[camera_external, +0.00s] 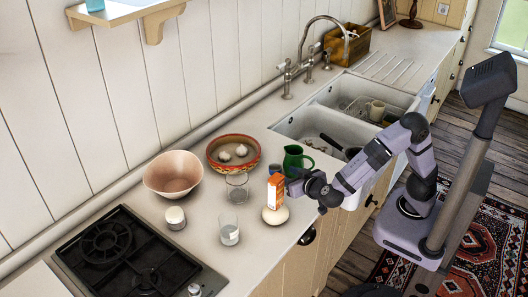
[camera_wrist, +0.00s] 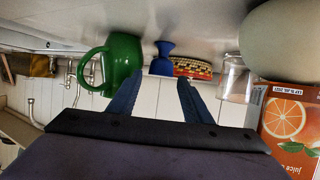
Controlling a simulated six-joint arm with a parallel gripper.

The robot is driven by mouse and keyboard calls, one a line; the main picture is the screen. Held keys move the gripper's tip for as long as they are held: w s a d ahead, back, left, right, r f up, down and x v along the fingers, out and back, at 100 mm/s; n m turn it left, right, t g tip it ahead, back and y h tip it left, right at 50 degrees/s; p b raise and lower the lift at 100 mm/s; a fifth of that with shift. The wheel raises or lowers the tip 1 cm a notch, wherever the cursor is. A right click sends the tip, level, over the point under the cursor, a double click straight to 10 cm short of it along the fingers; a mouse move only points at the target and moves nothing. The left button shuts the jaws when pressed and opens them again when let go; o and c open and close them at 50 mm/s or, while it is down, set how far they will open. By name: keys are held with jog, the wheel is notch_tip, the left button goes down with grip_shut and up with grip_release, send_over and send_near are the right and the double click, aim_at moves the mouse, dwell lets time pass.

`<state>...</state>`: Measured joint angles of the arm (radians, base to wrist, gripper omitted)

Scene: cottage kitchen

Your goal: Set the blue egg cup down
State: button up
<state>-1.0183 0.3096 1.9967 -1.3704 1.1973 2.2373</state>
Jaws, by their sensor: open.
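The blue egg cup (camera_wrist: 164,56) stands on the countertop in the wrist view, which is upside down. It sits beyond the fingertips of my gripper (camera_wrist: 160,80), in line with the gap between them. The fingers are apart, with nothing seen held between them. In the external view my gripper (camera_external: 291,184) is low over the counter, beside the juice carton. A small blue patch of the egg cup (camera_external: 275,168) shows behind the carton there; the rest is hidden.
Close by are the green jug (camera_external: 295,160), the orange juice carton (camera_external: 275,190), a rounded cream object (camera_external: 275,215), clear glasses (camera_external: 229,232) and a patterned bowl (camera_external: 219,165). A pink bowl (camera_external: 172,176) and black hob (camera_external: 125,255) lie left; the sink (camera_external: 318,130) is behind.

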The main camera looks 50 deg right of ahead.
jog(key=shift+f+p+x, duration=0.1)
jog(key=shift+p+x, duration=0.55)
jog(key=shift+x, duration=0.8)
jog(key=shift+f+p+x, duration=0.15)
jog(key=shift+p+x, duration=0.45)
jog(key=shift+x, duration=0.85)
jog(key=shift+a, duration=0.1)
jog(key=c, duration=0.9)
jog(key=shift+r, duration=0.1)
notch_tip(320, 180, up, 18)
jog(key=b, duration=0.3)
